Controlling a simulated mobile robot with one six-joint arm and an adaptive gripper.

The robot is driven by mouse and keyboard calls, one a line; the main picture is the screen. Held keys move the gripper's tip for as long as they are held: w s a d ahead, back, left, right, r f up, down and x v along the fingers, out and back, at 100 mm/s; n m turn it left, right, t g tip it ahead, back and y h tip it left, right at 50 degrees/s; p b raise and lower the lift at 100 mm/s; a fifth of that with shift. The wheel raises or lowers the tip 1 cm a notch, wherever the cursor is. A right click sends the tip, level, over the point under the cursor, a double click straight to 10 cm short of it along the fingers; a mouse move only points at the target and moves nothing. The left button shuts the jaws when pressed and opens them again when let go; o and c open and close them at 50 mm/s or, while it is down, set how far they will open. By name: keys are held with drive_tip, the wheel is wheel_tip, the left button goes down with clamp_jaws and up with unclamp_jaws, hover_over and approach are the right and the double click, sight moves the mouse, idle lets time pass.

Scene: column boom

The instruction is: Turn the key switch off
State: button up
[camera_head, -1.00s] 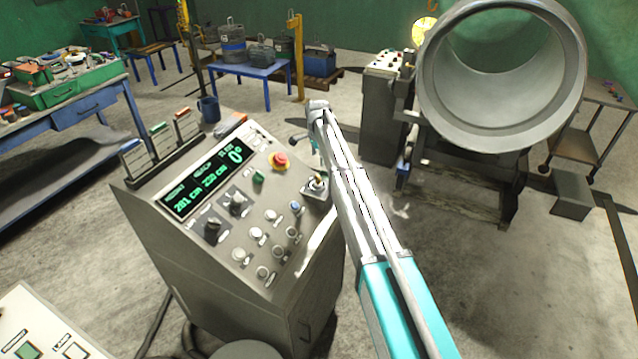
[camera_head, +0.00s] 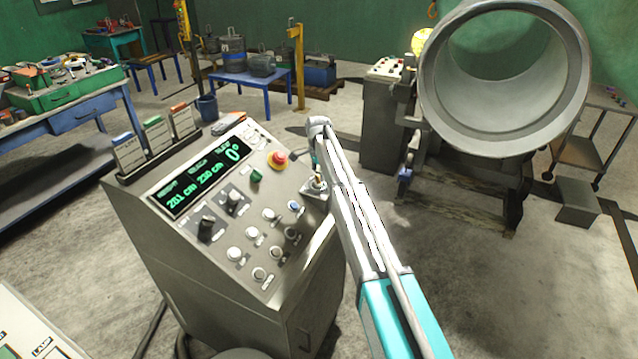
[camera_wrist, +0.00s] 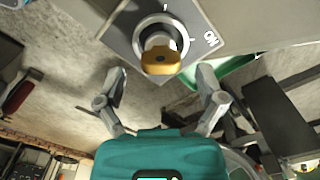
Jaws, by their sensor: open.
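The key switch (camera_wrist: 161,54) shows in the wrist view as a yellow-orange key in a round metal collar on a grey plate, with an "ON" label to its right. In the head view the key switch (camera_head: 317,184) sits on a small plate at the right edge of the grey control console (camera_head: 235,293). My gripper (camera_wrist: 161,80) has its two fingers spread, one on each side below the key, with nothing between them. The fingers look apart from the key.
The console carries a green display (camera_head: 203,178), a red emergency button (camera_head: 278,160), a green button (camera_head: 256,175) and several knobs close to the key. A large grey pipe (camera_head: 430,80) on a stand is at the right. Open floor lies between.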

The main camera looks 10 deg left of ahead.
drive_tip(key=shift+f+b, duration=0.75)
drive_tip(key=shift+f, duration=0.3)
